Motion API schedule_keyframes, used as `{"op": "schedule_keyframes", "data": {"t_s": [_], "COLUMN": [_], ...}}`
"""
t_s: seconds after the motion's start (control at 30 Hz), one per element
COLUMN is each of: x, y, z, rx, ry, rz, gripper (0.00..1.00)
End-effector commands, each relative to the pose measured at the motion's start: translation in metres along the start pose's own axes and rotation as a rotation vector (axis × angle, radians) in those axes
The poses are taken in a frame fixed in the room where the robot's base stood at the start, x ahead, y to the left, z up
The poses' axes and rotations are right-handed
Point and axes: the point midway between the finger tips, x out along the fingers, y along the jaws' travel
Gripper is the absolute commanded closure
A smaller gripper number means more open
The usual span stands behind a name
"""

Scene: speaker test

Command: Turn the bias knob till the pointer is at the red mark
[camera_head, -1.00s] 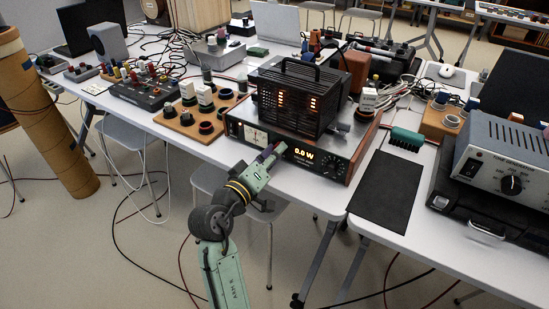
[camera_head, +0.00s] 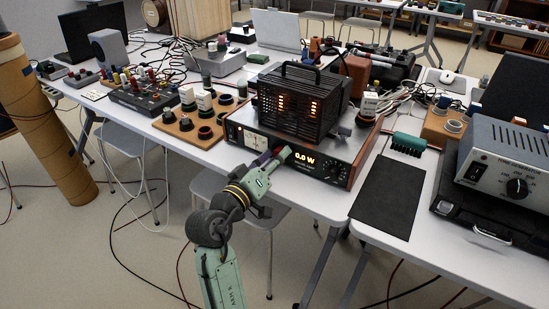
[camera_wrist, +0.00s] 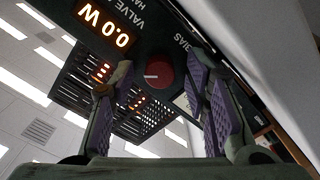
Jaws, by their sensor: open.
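The bias knob (camera_wrist: 160,75) is a round dark red knob on the amplifier's dark front panel, beside the lettering "BIAS" in the wrist view. A short pale pointer line shows on its face, pointing left in that view. I cannot make out a red mark around it. My gripper (camera_head: 273,159) is at the front of the amplifier (camera_head: 333,172), left of the lit "0.0 W" display. In the wrist view its two fingers (camera_wrist: 158,88) are apart, with the knob seen between their tips. I see no finger clearly touching the knob.
A black slotted cage (camera_head: 300,100) with glowing tubes stands on top of the amplifier. A wooden board (camera_head: 180,129) with several round parts lies to its left. A black mat (camera_head: 388,195) lies to the right. A chair (camera_head: 205,185) stands under the table edge.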

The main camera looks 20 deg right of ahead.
Motion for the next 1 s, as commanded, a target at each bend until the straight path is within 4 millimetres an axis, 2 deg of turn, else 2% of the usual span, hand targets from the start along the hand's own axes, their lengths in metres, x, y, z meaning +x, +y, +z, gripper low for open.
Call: {"op": "schedule_keyframes", "data": {"t_s": [0.13,0.23,0.7,0.8,1.0], "x": [-0.002,-0.011,-0.101,-0.113,-0.12], "y": [0.0,0.0,-0.001,-0.001,0.0], "z": [0.0,0.0,0.0,0.0,0.0], "rx": [0.0,-0.001,-0.001,0.0,0.0], "ry": [0.0,0.001,0.001,0.002,0.0], "rz": [0.0,0.0,-0.003,-0.002,0.0], "gripper": [0.57,0.57,0.57,0.57,0.57]}}
